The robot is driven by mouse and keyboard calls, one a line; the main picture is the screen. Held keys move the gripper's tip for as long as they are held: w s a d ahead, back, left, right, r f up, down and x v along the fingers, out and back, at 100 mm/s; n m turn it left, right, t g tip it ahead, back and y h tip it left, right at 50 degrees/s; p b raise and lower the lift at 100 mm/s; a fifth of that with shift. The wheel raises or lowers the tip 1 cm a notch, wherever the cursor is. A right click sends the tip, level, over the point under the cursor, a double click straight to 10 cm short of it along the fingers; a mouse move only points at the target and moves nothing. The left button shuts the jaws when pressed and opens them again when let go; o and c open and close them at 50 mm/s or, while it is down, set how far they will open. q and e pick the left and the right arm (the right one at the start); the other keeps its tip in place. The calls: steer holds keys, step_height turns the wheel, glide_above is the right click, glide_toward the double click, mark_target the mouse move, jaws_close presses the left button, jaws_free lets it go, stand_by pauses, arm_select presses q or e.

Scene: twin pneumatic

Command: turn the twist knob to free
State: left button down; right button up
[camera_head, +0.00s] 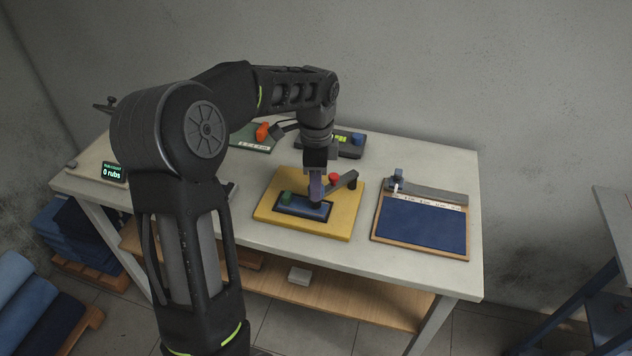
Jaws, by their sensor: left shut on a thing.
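My left gripper (317,190) reaches down from above over the yellow board (343,225). It is shut on a small dark part at the near end of a dark bar (343,182), but the fingers hide most of that part. I cannot tell whether it is the twist knob. Below it lies a dark blue plate (301,208) with a green block (286,198) at its left. A red cap (334,177) stands behind the bar. A small grey-blue fitting (398,177) with a white mark sits on the right-hand board. My right gripper is not in view.
The right-hand wooden board (376,228) carries a dark blue cloth (425,224) and a grey bar. Behind are a dark box (347,149) with a green display and a green mat with an orange part (262,131). A counter (114,171) reads 0 rubs.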

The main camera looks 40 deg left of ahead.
arm_select(q)
steer(key=shift+m, duration=1.3)
steer(key=c, duration=1)
jaws_free()
steer(key=shift+r, duration=0.1)
step_height(320, 180, up, 8)
steer(key=shift+f+b, duration=0.15)
steer(key=shift+b, duration=0.3)
steer(key=shift+f, duration=0.1)
